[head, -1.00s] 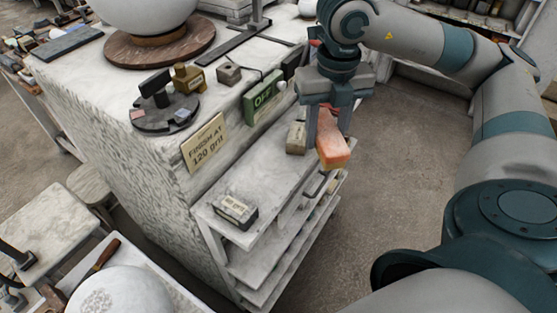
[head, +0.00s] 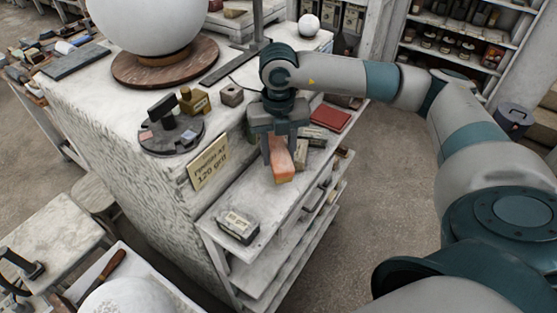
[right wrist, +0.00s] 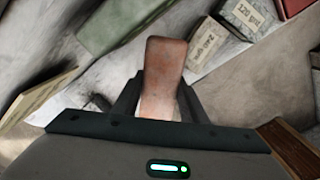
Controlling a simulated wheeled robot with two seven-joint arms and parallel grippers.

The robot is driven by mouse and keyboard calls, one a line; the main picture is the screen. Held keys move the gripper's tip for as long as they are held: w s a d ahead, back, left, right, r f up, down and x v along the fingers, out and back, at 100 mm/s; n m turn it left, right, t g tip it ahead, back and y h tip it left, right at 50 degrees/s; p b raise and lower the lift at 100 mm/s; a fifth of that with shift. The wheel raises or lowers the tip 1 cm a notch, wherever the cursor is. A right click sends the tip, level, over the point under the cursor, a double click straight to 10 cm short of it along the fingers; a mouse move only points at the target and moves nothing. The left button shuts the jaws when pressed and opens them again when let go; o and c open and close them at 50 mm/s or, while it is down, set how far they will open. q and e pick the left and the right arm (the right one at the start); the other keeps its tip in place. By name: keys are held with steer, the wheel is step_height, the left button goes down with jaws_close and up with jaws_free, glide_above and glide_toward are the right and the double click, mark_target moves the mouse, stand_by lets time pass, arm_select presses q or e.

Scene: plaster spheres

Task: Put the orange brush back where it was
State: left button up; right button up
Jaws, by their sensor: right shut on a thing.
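The orange brush (head: 281,166) is a small orange-pink block. My right gripper (head: 280,153) is shut on it, with a finger on each side. The brush hangs tilted, its lower end over the pale top shelf (head: 262,205) beside the stone block. I cannot tell whether it touches the shelf. In the right wrist view the brush (right wrist: 163,72) stands out between the two dark fingers (right wrist: 158,97). My left gripper is not in view.
A grit-labelled block (head: 238,225) sits at the shelf's near end. More labelled blocks (right wrist: 250,15) lie close to the brush, with a red box (head: 331,118) behind. A "120 grit" sign (head: 208,162) stands left. Bare shelf lies between sign and near block.

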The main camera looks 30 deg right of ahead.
steer(key=shift+f+p, duration=0.9)
steer(key=shift+f, duration=1.1)
steer(key=shift+f+b, duration=0.35)
steer(key=shift+f, duration=0.1)
steer(key=o, duration=1.1)
